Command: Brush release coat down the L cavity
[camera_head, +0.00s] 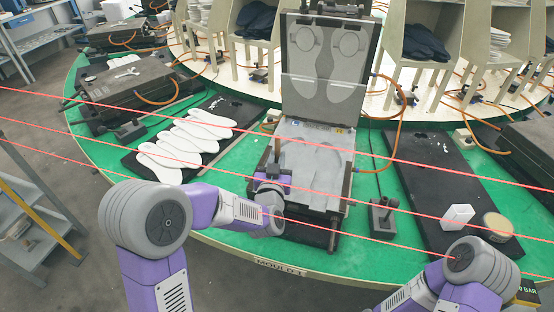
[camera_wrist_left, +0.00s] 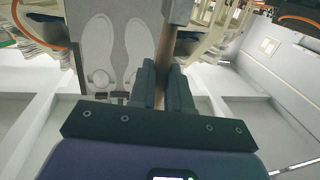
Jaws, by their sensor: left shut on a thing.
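The mould stands open, its upright lid (camera_head: 330,60) showing two foot-shaped insole forms. Its lower half (camera_head: 318,133) lies flat with faint foot-shaped cavities (camera_head: 317,158). My left gripper (camera_head: 276,155) is over the left edge of the lower half, partly hiding that side. In the left wrist view my left gripper (camera_wrist_left: 166,80) is shut on a brownish handle (camera_wrist_left: 175,42), which looks like the brush's. The bristles are hidden, so contact with the L cavity cannot be told. The lid also shows in the wrist view (camera_wrist_left: 118,20). My right gripper is out of view.
White insoles (camera_head: 185,140) lie on a black mat (camera_head: 225,105) to the left. A dark board (camera_head: 435,180) to the right bears a white block (camera_head: 457,215) and a round tan-topped pot (camera_head: 497,226). Orange hoses (camera_head: 405,125) loop beside the mould.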

